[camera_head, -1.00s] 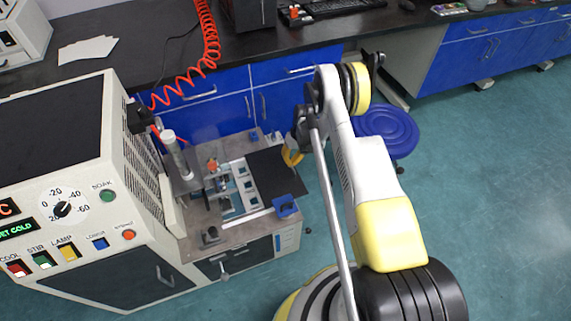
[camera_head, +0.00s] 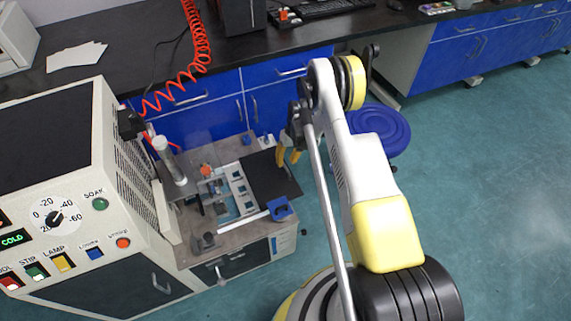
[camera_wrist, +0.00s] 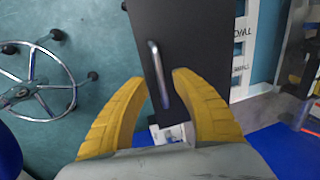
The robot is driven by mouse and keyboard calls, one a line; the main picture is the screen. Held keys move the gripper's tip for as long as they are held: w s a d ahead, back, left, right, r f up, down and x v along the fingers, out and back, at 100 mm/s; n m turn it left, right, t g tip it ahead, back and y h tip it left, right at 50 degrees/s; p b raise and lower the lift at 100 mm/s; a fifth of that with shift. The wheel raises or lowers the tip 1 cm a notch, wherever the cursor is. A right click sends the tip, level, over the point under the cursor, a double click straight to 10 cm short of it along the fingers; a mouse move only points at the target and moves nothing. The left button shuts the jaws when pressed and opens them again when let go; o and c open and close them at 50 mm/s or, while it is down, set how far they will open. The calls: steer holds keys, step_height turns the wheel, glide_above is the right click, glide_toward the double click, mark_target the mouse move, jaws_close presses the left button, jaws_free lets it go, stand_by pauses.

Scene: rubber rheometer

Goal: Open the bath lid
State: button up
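The bath lid (camera_head: 268,180) is a flat black panel lying on the right part of the machine's grey deck. In the wrist view the lid (camera_wrist: 143,22) runs down the middle and carries a slim metal bar handle (camera_wrist: 158,75). My gripper (camera_head: 288,158) is at the lid's far right edge in the head view. In the wrist view my gripper's yellow fingers (camera_wrist: 158,78) are open, one on each side of the handle, with gaps between. I cannot tell how far above the handle they are.
Left of the lid is a light frame (camera_head: 240,190) with several openings. A blue block (camera_head: 279,208) sits at the deck's front right corner. The control cabinet (camera_head: 75,190) stands at the left. A blue stool (camera_head: 382,130) is behind my arm. Floor at the right is clear.

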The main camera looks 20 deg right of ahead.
step_height(320, 180, up, 10)
steer(key=d, duration=0.2)
steer(key=shift+f, duration=0.15)
steer(key=s+a+r+t+h, duration=0.1)
steer(key=s+a+r, duration=0.1)
steer(key=r, duration=0.7)
steer(key=s+a+r+t, duration=0.1)
steer(key=s+a+r, duration=0.15)
steer(key=r, duration=0.75)
steer(key=s+a+r+t+h, duration=0.1)
steer(key=s+a+r, duration=0.15)
steer(key=r, duration=0.65)
steer(key=s+a+r+t, duration=0.1)
steer(key=s+a+r, duration=0.1)
steer(key=s, duration=0.4)
steer(key=s+a+r+t, duration=0.1)
steer(key=s+a+r, duration=0.1)
steer(key=s, duration=0.5)
steer(key=s+a+r+t, duration=0.2)
steer(key=s+r, duration=0.2)
steer(key=s, duration=0.3)
steer(key=shift+s+a, duration=0.25)
steer(key=shift+a, duration=0.1)
